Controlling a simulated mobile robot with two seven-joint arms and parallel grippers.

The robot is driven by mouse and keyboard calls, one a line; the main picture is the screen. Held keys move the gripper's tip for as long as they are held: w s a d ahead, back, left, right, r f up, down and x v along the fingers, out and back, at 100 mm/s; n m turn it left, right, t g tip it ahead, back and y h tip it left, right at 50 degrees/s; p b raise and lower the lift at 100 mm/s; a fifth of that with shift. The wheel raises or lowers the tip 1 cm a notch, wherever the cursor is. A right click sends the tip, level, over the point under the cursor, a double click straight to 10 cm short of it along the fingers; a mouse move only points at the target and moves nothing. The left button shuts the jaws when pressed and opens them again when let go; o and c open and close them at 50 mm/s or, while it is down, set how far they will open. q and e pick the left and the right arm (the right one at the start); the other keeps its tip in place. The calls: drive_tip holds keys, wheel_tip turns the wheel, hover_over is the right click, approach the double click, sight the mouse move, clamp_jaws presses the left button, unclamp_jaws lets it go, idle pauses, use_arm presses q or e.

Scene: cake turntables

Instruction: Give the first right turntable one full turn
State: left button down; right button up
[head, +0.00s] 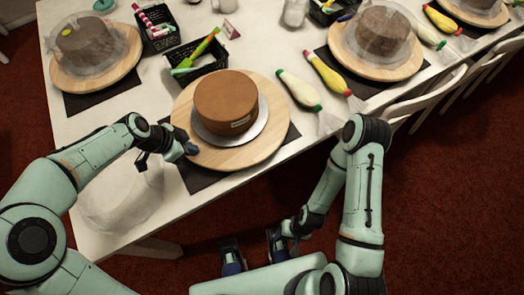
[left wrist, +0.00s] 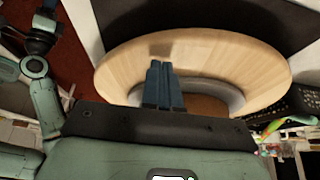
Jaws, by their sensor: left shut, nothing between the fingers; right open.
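A round wooden turntable (head: 277,118) stands in the middle near the table's front edge. It bears a brown cake (head: 226,92) on a silver board (head: 230,139). My left gripper (head: 191,149) is shut and empty at the left front rim of this turntable. In the left wrist view the shut fingers (left wrist: 163,84) overlap the wooden turntable (left wrist: 120,72); I cannot tell whether they touch it. My right gripper (head: 255,252) is open and empty, low in front of the table. Other turntables with wrapped cakes stand at the back left (head: 118,72) and back right (head: 400,68).
A black basket (head: 207,66) with coloured tools stands behind the near turntable. Two piping bags (head: 298,90) (head: 327,73) lie to its right. A crumpled clear wrap (head: 118,200) lies left of my gripper. White chairs (head: 430,92) line the right edge.

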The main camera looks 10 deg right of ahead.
sight(239, 162)
use_arm(q)
drive_tip(key=shift+f, duration=0.15)
idle(0.4)
drive_tip(key=shift+f+b, duration=0.35)
drive_tip(key=shift+b, duration=0.1)
drive_tip(key=shift+r, duration=0.1)
drive_tip(key=s+d, duration=0.2)
drive_tip(key=s+d+b, duration=0.1)
drive_tip(key=s+d, duration=0.1)
drive_tip(key=d, duration=0.1)
drive_tip(key=shift+s+d, duration=0.3)
drive_tip(key=shift+d, duration=0.75)
drive_tip(key=shift+s+d, duration=0.35)
drive_tip(key=shift+d, duration=0.65)
drive_tip(key=shift+s+d, duration=0.3)
drive_tip(key=shift+d, duration=0.75)
drive_tip(key=shift+d, duration=0.1)
